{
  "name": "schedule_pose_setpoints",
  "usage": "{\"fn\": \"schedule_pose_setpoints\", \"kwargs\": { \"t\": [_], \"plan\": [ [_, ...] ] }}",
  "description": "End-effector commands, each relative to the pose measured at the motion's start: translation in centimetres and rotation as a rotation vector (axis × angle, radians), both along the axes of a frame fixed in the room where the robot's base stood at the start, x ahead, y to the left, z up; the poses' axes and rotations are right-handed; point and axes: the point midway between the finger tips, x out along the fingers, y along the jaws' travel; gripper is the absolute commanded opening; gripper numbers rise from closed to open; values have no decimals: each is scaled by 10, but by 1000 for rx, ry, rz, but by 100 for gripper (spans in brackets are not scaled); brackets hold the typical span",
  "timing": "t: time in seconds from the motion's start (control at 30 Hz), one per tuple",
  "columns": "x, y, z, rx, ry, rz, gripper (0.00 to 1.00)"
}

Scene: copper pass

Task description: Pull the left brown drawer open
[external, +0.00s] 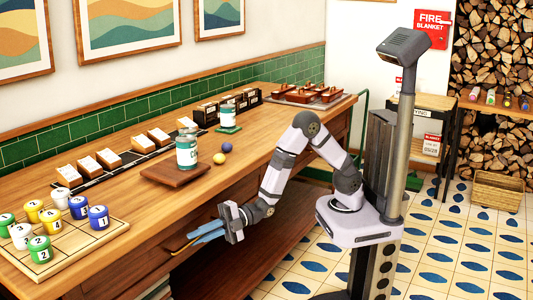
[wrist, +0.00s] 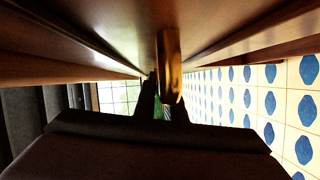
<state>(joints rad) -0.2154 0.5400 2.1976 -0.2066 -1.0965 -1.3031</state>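The left brown drawer (external: 140,270) is in the counter front, below the worktop; its front is seen at a steep angle, and I see no clear opening around it. Its brass bar handle (external: 178,249) shows beside my fingertips, and close up in the wrist view (wrist: 168,65). My gripper (external: 204,235), with blue fingers, reaches from the right to this handle. In the wrist view its dark fingers (wrist: 162,105) stand a little apart at the handle, with a narrow gap between them. Whether they press on the bar is hidden.
A lower shelf (external: 240,265) lies beneath my gripper. Tiled floor (external: 450,240) is open at the right.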

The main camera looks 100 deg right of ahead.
Motion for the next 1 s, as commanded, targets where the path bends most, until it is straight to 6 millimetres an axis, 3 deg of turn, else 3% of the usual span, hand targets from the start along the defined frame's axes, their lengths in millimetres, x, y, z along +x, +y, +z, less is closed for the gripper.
{"fn": "schedule_pose_setpoints", "kwargs": {
  "t": [0.27, 0.47, 1.0],
  "plan": [
    [-2, 2, 0, 0, 1, 1, 0],
    [-16, 17, -1, 0, 0, 6, 0],
    [-101, 101, 0, -1, 2, 10, 0]
  ]
}}
